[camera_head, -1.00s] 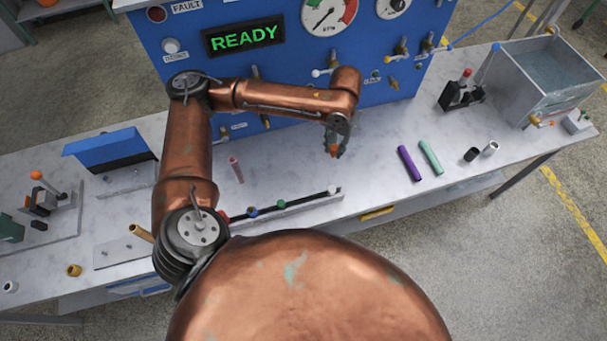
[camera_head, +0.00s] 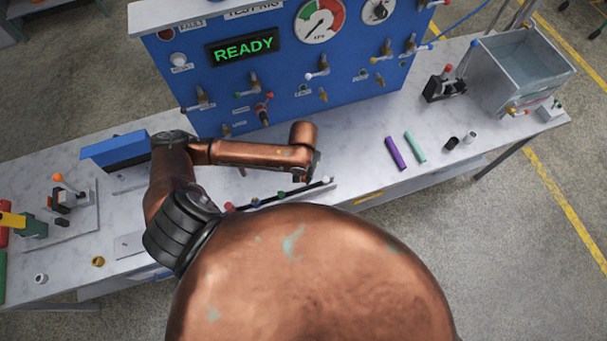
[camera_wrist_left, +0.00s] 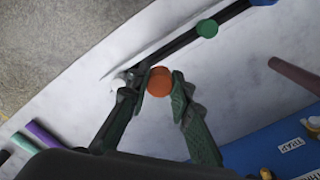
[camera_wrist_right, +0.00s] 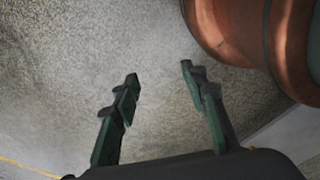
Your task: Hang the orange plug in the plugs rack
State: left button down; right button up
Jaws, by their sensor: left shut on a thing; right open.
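The orange plug (camera_wrist_left: 160,82) is between the two fingers of my left gripper (camera_wrist_left: 158,88), which is shut on it, in the left wrist view. It is close beside the black plugs rack (camera_wrist_left: 178,45), between the white plug (camera_wrist_left: 119,80) and the green plug (camera_wrist_left: 207,28); whether it touches the rack I cannot tell. In the head view my left gripper (camera_head: 314,176) is low over the rack (camera_head: 302,189), near the white plug (camera_head: 327,181), and largely hidden by my arm. My right gripper (camera_wrist_right: 161,73) is open and empty over the floor.
A blue panel (camera_head: 215,85) with valves and gauges stands behind the rack. Purple (camera_head: 395,153) and mint (camera_head: 415,147) cylinders lie right of the rack. A grey tank (camera_head: 525,75) is at the far right. A blue box (camera_head: 115,150) stands at the left.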

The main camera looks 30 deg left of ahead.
pick_arm(q)
jog(key=shift+r, duration=0.1)
jog(key=shift+r+p, duration=0.1)
jog(key=shift+p, duration=0.7)
notch_tip(320, 180, down, 3)
jog(key=shift+s+r+b, duration=0.1)
jog(key=shift+r+b, duration=0.1)
jog(key=shift+b, duration=0.25)
jog(key=shift+f+b, duration=0.5)
jog(key=shift+f, duration=1.25)
pick_arm(e)
jog(key=shift+s+d+f, duration=0.2)
jog(key=shift+s, duration=0.25)
jog(key=shift+a, duration=0.2)
jog(key=shift+r, duration=0.2)
pick_arm(q)
jog(key=shift+p, duration=0.6)
pick_arm(e)
jog(key=shift+r, duration=0.35)
jog(key=shift+r, duration=0.1)
